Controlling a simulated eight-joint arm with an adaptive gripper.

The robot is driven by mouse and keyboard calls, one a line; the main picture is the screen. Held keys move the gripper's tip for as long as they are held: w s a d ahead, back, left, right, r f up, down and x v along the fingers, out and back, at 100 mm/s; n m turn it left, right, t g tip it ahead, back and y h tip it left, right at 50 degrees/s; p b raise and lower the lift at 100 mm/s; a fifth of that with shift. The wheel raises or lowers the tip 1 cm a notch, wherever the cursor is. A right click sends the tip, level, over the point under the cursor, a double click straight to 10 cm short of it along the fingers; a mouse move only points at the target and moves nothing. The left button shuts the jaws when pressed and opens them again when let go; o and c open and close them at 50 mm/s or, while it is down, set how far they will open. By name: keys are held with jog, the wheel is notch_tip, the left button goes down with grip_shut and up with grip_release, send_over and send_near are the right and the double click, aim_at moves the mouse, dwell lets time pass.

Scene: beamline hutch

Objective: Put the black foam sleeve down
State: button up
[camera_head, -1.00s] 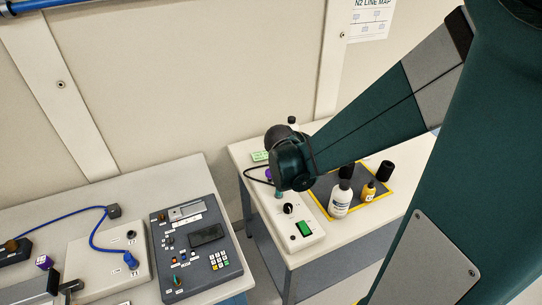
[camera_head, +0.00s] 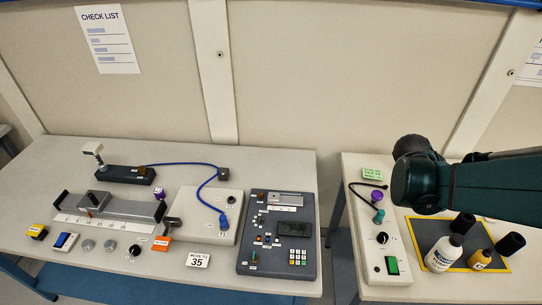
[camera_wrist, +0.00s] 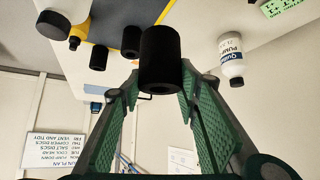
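The black foam sleeve (camera_wrist: 160,58) is in the middle of the wrist view, a short dark cylinder. My gripper (camera_wrist: 160,85) has its green-padded fingers closed against the sides of its lower part, with the sleeve raised above the surroundings in that view. In the head view my gripper's fingers and the held sleeve are hidden behind the end of my arm, over the right table.
A white bottle (camera_head: 440,256) and a yellow bottle (camera_head: 482,260) stand on the mat. Another white bottle (camera_wrist: 231,62) shows in the wrist view. A control box (camera_head: 388,243) lies left of the mat. The left table (camera_head: 60,275) carries instruments and a blue cable.

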jog(key=shift+r, duration=3.05)
jog(key=w+a+f+n+t+y, duration=0.2)
jog(key=w+a+n, duration=0.2)
jog(key=a, duration=0.4)
jog(key=w+a+f+n+t+y+p, duration=0.1)
jog(key=w+a+n+y, duration=0.25)
jog(key=a, duration=0.45)
jog(key=w+a+f+n+t+y, duration=0.2)
jog(key=w+a+n, duration=0.25)
jog(key=a, duration=0.35)
jog(key=w+a+r+n+g+y, duration=0.1)
jog(key=w+a+r+n+y, duration=0.2)
jog(key=a, duration=0.7)
jog(key=w+a+n+g+y+p, duration=0.15)
jog(key=a+n, duration=0.35)
jog(key=a, duration=0.5)
jog(key=w+a+r+n+g+y+b, duration=0.1)
jog(key=w+a+r+n+g+y, duration=0.2)
jog(key=a, duration=0.6)
notch_tip(320, 180, down, 12)
jog(key=n+t, duration=0.1)
jog(key=shift+w+a+y, duration=0.2)
jog(key=shift+a+y, duration=0.05)
jog(key=shift+y, duration=0.15)
jog(key=shift+f, duration=0.15)
notch_tip(320, 180, down, 6)
jog(key=shift+b, duration=0.4)
